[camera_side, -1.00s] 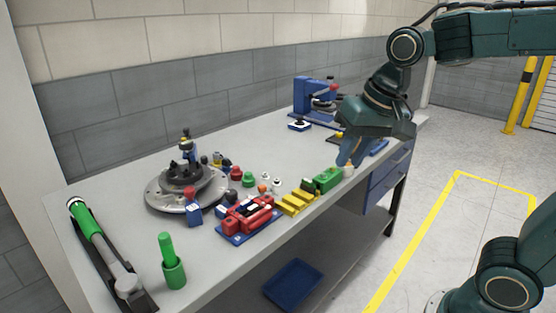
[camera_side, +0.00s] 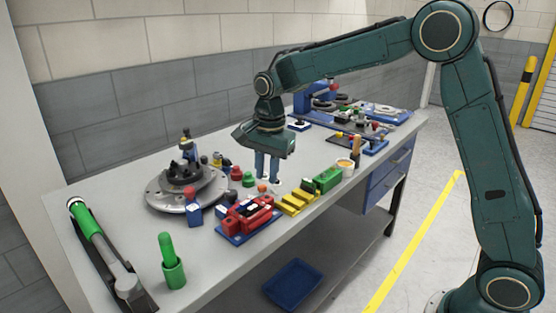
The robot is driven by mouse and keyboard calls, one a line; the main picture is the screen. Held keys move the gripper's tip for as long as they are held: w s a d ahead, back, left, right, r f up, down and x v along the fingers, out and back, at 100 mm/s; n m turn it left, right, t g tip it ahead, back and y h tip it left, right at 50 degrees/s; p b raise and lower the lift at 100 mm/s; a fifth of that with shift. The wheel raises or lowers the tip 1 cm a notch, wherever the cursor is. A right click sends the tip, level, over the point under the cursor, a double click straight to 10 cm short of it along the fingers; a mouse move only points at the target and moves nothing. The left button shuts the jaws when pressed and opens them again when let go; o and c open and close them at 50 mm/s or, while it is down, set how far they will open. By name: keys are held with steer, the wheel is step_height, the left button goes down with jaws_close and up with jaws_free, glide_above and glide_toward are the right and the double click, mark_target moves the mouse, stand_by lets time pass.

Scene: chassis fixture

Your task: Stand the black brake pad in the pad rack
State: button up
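My gripper (camera_side: 267,178) points straight down over the middle of the bench, just behind the yellow slotted block. Its two blue fingers show a narrow gap between them, and I see nothing held there. The fingertips are close to small white-and-dark parts on the bench; contact cannot be told. The yellow slotted block (camera_side: 297,203), which looks like the pad rack, sits near the front edge between the red clamp and the green block. I cannot pick out the black brake pad for certain; it may be hidden or too small to tell.
A red clamp on a blue plate (camera_side: 240,235) and a green block (camera_side: 328,180) flank the yellow block. A round metal hub (camera_side: 186,190) stands at left. The bench's front edge is close.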

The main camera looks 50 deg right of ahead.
mark_target(252, 207)
steer(key=w+f+m, duration=0.1)
steer(key=f, duration=0.1)
steer(key=w+f+m, duration=0.1)
steer(key=w+f, duration=0.1)
steer(key=w+a+f+m+g, duration=0.1)
steer(key=f, duration=0.1)
steer(key=shift+w+f, duration=0.25)
steer(key=shift+f, duration=0.05)
steer(key=shift+f, duration=0.1)
steer(key=shift+f, duration=1.85)
jaws_close()
steer(key=shift+r, duration=0.45)
